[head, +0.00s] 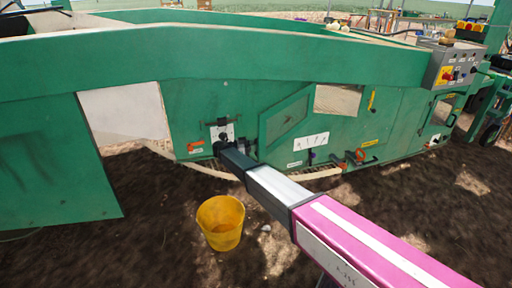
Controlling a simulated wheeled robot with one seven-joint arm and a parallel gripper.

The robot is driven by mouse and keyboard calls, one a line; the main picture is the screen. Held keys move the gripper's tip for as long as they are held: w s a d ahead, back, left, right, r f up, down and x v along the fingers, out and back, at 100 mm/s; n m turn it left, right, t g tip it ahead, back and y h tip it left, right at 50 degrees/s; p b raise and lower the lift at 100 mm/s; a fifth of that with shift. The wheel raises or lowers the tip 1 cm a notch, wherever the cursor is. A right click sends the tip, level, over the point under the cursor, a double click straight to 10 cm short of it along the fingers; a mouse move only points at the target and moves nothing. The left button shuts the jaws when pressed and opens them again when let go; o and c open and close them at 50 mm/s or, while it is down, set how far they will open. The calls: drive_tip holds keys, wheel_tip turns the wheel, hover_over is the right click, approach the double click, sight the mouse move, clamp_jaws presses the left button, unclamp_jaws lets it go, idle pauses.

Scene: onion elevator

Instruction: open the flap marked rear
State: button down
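The green machine's side (210,100) carries small label plates, but their words are too small to read, so I cannot tell which flap is marked rear. A green framed flap (286,122) stands slanted out from the side, left of a bare opening (338,99). My gripper (223,146) is at the machine's side, left of this flap, just below a white plate with a dark knob (222,133). Its fingers are small and dark, so I cannot tell whether they are open, shut or touching anything. My arm hides part of the lower side.
A yellow bucket (221,222) stands on the soil below my arm. An orange handle (195,146) is left of my gripper. A white gauge plate (311,141), orange-red handle (360,156) and yellow handle (371,99) are to the right. A grey control box (452,70) sits upper right.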

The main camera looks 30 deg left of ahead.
drive_tip(key=c, duration=1)
unclamp_jaws()
drive_tip(key=shift+w+d, duration=0.1)
drive_tip(key=v, duration=0.7)
drive_tip(key=shift+s, duration=0.2)
